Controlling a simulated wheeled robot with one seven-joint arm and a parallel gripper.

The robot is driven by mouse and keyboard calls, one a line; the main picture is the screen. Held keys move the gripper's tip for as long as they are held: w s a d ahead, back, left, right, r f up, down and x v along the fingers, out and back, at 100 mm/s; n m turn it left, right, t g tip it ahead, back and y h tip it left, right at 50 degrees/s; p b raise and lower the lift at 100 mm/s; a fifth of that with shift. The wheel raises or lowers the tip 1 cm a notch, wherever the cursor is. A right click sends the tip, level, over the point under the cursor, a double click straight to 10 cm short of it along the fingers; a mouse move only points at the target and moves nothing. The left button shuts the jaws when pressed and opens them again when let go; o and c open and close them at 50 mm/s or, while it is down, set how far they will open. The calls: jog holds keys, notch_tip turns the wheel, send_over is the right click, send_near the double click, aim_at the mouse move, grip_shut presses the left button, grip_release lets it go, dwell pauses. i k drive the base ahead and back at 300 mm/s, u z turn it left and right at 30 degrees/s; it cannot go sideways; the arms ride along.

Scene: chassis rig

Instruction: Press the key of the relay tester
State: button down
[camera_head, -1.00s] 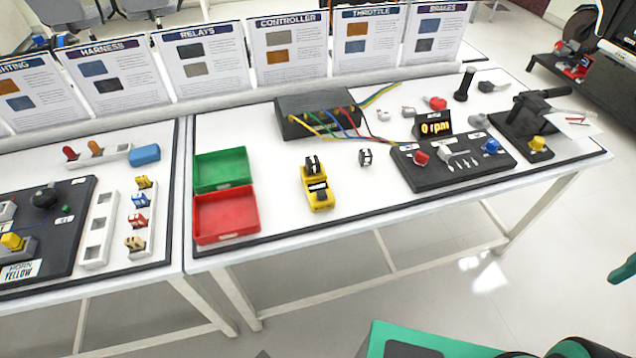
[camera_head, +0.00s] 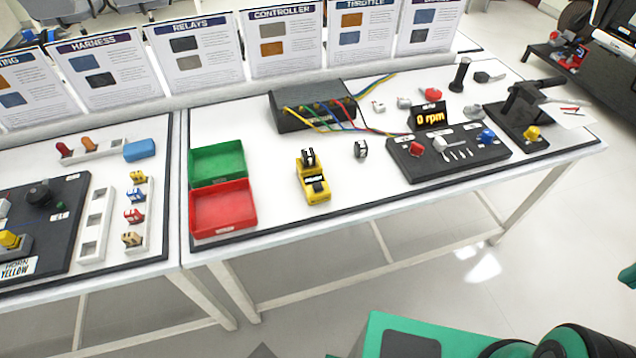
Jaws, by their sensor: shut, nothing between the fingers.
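The relay tester (camera_head: 313,186) is a small yellow device on the white table, right of the red and green trays. A small black-and-white block (camera_head: 308,160) stands upright at its far end. A dark key or label area shows on its near part, too small to make out well. Nothing covers the tester. My gripper is not in view; only green and black parts of my own body show at the bottom right.
A green tray (camera_head: 217,163) and a red tray (camera_head: 222,210) lie left of the tester. A small relay-like block (camera_head: 361,149) stands to its right. A black controller box (camera_head: 312,107) with coloured wires is behind. A black panel (camera_head: 450,155) with knobs lies farther right. The table front is clear.

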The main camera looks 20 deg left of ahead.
aim_at(317, 187)
jog(key=u, duration=1.3)
jog(key=k, duration=0.1)
jog(key=z, duration=0.25)
